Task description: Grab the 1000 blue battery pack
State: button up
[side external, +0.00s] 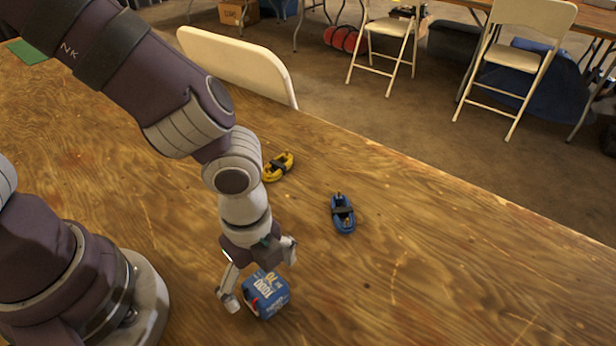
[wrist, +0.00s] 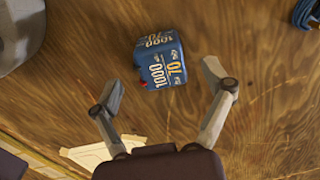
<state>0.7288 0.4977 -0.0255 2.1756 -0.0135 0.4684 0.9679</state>
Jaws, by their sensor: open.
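The blue battery pack (side external: 266,294) marked 1000 and 70 sits on the wooden table in front of my base. In the wrist view the pack (wrist: 160,62) lies just beyond my fingertips, between their lines, with a small red spot on its left side. My gripper (side external: 262,272) points down at the pack, and its fingers are spread wide. In the wrist view my gripper (wrist: 163,80) is open and empty, with the pack ahead of the gap. I cannot tell whether a finger touches the pack.
The table to the right is clear. A white folding chair (side external: 240,62) stands at the table's far edge.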

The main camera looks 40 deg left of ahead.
aim_at(264, 284)
notch_tip(264, 284, down, 4)
jog(key=shift+r, duration=0.1)
jog(key=c, duration=1.3)
